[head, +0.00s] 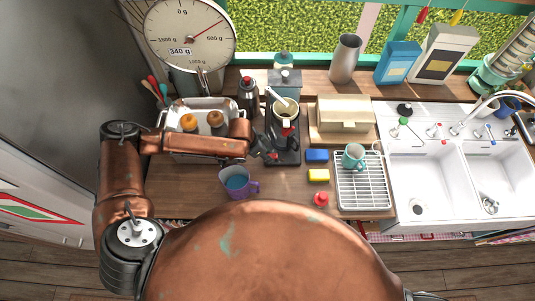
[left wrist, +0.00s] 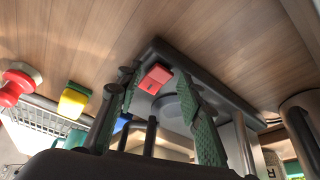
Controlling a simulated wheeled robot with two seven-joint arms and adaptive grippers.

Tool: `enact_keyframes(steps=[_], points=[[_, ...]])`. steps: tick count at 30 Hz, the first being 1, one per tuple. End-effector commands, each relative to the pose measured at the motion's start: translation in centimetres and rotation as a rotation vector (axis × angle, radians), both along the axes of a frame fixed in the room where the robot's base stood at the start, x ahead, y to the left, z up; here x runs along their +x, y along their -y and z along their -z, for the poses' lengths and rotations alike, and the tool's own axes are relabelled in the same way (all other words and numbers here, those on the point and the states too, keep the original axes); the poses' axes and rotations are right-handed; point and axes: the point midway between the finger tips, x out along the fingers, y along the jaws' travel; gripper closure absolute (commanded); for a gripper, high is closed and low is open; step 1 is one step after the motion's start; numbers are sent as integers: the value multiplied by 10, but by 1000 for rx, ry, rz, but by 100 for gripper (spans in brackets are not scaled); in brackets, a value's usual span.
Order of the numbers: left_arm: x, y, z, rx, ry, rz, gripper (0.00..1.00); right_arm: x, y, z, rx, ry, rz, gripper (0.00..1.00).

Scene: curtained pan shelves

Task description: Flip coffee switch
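The coffee machine (head: 284,150) stands on the wooden counter, dark and with a cup-like vessel (head: 285,112) on top. In the left wrist view its red switch (left wrist: 155,76) sits on the front edge of the dark base (left wrist: 215,85). My left gripper (head: 267,153) is at the left front of the machine. In the left wrist view the left gripper (left wrist: 157,92) is open, its green-padded fingers apart on either side of the switch, with nothing held between them. I cannot tell whether a finger touches the switch. My right gripper is out of view.
A purple mug (head: 238,184) stands close in front of my left forearm. Blue (head: 317,155) and yellow (head: 319,175) sponges, a dish rack (head: 362,195) and a red-topped item (head: 321,199) are right of the machine.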

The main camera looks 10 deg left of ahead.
Motion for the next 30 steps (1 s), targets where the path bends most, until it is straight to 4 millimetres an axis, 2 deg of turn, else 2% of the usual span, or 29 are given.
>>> enact_keyframes(steps=[2, 14, 20, 27, 30], points=[[0, 0, 0, 0, 0, 0, 72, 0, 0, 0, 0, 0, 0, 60], [0, 0, 0, -1, -1, 0, 100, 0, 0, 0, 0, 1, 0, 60], [0, 2, -3, 27, -8, 1, 100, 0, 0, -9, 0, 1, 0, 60], [0, 10, -9, 187, -43, 2, 100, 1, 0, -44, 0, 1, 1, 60], [1, 12, -8, 253, -54, 1, 100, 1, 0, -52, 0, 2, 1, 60]])
